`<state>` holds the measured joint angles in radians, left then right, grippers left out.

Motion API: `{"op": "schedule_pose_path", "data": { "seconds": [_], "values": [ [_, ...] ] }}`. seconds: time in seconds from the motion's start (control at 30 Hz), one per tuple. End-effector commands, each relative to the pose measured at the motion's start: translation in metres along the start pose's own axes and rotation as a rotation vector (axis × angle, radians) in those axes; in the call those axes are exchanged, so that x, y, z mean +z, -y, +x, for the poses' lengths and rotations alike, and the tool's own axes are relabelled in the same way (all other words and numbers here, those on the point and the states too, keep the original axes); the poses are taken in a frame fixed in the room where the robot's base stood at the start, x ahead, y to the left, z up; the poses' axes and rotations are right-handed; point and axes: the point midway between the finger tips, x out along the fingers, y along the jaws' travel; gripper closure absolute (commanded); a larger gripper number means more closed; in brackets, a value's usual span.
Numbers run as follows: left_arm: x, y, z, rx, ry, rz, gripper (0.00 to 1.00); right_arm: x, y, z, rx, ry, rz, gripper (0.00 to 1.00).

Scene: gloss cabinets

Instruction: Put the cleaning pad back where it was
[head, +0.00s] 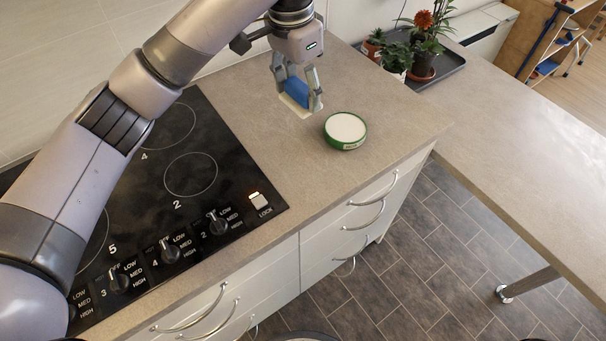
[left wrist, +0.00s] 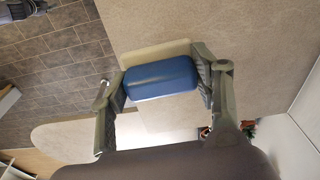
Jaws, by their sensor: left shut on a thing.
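The cleaning pad (left wrist: 162,79) has a blue grip block and a pale, flat underside. It is held between the two fingers of my left gripper (head: 300,100), which also shows in the left wrist view (left wrist: 165,85). In the head view the blue pad (head: 297,90) is above the countertop behind the round container; whether its pale edge touches the counter I cannot tell. The round green container (head: 345,143) with a white top stands on the counter, just right of and nearer than the pad. My right gripper is not in view.
A black cooktop (head: 190,175) with knobs lies to the left. Potted plants (head: 423,50) stand on a dark tray (head: 445,68) at the back. White drawers (head: 345,215) with handles are below the counter. The counter (head: 400,115) right of the container is clear.

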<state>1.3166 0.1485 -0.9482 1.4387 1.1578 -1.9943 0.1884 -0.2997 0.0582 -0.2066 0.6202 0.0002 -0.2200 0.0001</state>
Motion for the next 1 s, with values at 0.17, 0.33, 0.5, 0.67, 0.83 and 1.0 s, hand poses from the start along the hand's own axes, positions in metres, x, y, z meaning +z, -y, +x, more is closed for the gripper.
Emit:
{"op": "schedule_pose_path", "data": {
  "seconds": [0.17, 0.33, 0.5, 0.67, 0.83, 1.0],
  "values": [
    [0.001, -0.01, 0.008, 0.007, 0.002, 0.043, 0.65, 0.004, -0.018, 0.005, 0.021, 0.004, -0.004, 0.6],
    [0.006, -0.01, 0.047, 0.008, 0.006, 0.042, 0.65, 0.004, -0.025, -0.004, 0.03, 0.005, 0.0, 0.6],
    [0.011, -0.011, 0.093, 0.008, 0.005, 0.04, 0.65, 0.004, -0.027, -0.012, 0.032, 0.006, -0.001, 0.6],
    [0.014, -0.011, 0.13, 0.007, 0.003, 0.041, 0.65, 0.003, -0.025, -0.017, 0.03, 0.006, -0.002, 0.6],
    [0.015, -0.011, 0.15, 0.005, 0.0, 0.041, 0.65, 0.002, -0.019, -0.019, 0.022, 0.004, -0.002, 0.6],
    [0.018, -0.011, 0.169, 0.005, 0.003, 0.04, 0.65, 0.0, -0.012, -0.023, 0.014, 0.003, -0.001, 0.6]
  ]
}}
